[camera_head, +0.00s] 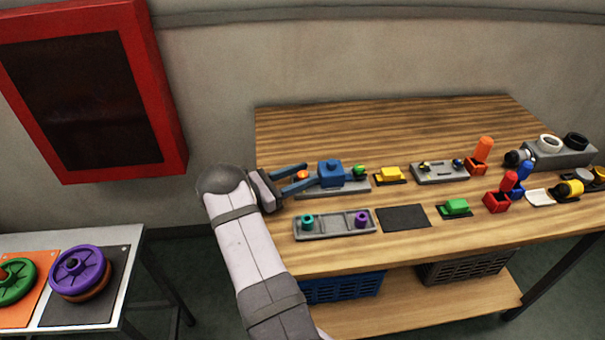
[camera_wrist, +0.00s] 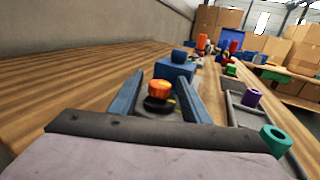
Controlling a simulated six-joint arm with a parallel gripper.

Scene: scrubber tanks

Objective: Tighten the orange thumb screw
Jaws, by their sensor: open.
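The orange thumb screw (camera_head: 303,175) sits at the left end of a grey plate (camera_head: 345,187) on the wooden bench. In the wrist view the orange thumb screw (camera_wrist: 160,91) stands upright with a dark base below its ribbed head. My gripper (camera_head: 294,179) is open, with its two blue fingers on either side of the screw. In the wrist view my gripper (camera_wrist: 158,92) shows gaps between the screw and both fingers. A blue block with a knob (camera_head: 331,173) and a green screw (camera_head: 359,170) stand on the same plate, to the right.
A grey tray (camera_head: 334,230) with a teal piece (camera_head: 307,222) and a purple piece (camera_head: 361,218) lies in front of the plate. A black mat (camera_head: 404,218) and yellow block (camera_head: 389,174) are to the right. The bench's back left is clear.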

